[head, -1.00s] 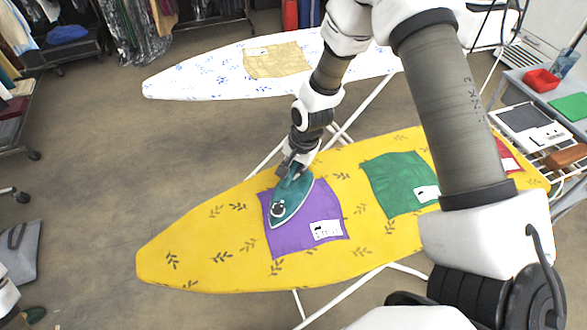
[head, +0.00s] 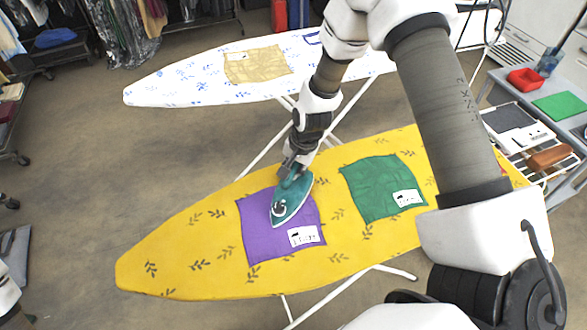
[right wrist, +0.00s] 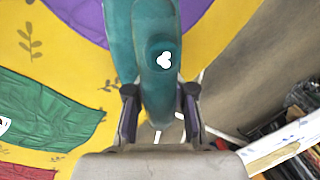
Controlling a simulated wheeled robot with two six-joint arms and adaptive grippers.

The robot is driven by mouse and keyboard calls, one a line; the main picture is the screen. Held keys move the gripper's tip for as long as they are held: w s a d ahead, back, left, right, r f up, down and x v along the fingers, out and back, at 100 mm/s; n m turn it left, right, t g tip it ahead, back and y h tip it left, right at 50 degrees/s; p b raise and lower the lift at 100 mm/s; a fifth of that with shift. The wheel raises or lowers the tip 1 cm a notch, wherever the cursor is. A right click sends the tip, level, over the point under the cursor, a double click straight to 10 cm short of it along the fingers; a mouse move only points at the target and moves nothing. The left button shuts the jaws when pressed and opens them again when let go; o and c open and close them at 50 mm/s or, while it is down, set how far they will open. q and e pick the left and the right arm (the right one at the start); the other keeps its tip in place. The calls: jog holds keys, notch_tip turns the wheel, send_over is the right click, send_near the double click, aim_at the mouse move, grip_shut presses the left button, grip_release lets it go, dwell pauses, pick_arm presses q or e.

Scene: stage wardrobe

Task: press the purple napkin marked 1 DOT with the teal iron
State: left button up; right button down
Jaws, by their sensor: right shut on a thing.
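The purple napkin (head: 262,232) lies flat on the yellow leaf-patterned ironing board (head: 160,262). Its white tag (head: 303,236) is too small to read. My right gripper (head: 292,165) is shut on the teal iron (head: 290,196). The iron is over the napkin's upper right part, nose toward the front, with its heel past the far edge. I cannot tell whether the soleplate touches the cloth. In the right wrist view, the gripper (right wrist: 160,98) holds the iron (right wrist: 152,45) between its fingers, and the napkin (right wrist: 82,18) shows at the top. My left gripper is not in view.
A green napkin (head: 378,185) with a white tag lies right of the purple one. A white board (head: 165,92) with a tan napkin (head: 257,65) stands behind.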

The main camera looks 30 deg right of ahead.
jog(key=r+p, duration=0.2)
jog(key=r, duration=0.4)
jog(key=shift+a+r, duration=0.2)
jog(key=shift+r, duration=0.25)
jog(key=shift+w+d+r+p, duration=0.1)
jog(key=shift+d+r+p, duration=0.05)
jog(key=shift+r+p, duration=0.7)
jog(key=shift+p+v, duration=1.05)
jog(key=shift+w, duration=0.15)
jog(key=shift+w, duration=0.1)
